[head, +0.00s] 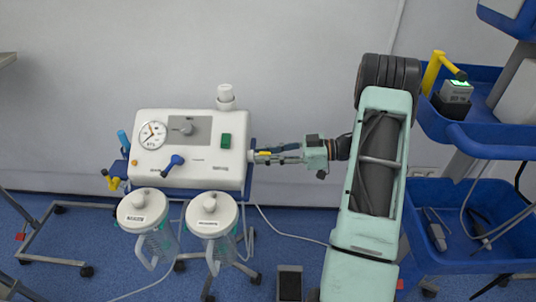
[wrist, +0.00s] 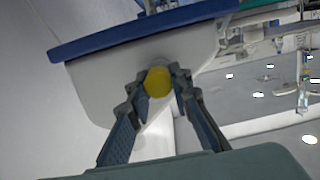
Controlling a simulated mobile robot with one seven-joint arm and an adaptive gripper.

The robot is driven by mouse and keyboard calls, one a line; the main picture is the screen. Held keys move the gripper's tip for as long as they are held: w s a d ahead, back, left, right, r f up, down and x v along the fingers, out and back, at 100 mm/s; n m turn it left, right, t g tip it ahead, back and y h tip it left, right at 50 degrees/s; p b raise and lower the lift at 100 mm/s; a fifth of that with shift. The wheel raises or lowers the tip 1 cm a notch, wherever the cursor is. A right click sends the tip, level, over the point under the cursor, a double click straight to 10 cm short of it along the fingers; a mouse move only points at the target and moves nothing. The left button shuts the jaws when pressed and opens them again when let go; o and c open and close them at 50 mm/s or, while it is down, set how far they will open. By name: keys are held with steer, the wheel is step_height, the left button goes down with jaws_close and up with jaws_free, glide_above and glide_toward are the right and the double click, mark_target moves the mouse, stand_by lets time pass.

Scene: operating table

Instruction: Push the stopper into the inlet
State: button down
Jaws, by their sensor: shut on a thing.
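The white suction unit (head: 200,172) stands on a wheeled stand at left centre, with a gauge and a blue lever on its front. My gripper (head: 258,156) reaches in from the right and is at the unit's right side. In the wrist view my gripper (wrist: 159,76) is shut on the yellow round stopper (wrist: 158,82), one finger on each side. The stopper lines up with the white side wall (wrist: 95,90) of the unit. The inlet is hidden behind the stopper, so I cannot tell how deep the stopper sits. A little yellow shows between the fingers in the head view.
Two lidded canisters (head: 143,206) (head: 210,214) hang below the unit's front. A blue-shelved cart (head: 490,142) with a yellow-handled device (head: 455,92) stands close to my arm on the right. A pale wall is behind; a thin tube runs over the blue floor.

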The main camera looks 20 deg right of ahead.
steer(key=c, duration=1.7)
jaws_free()
steer(key=shift+a, duration=0.1)
steer(key=v, duration=0.7)
steer(key=shift+s+d+r, duration=0.1)
steer(key=shift+d, duration=0.1)
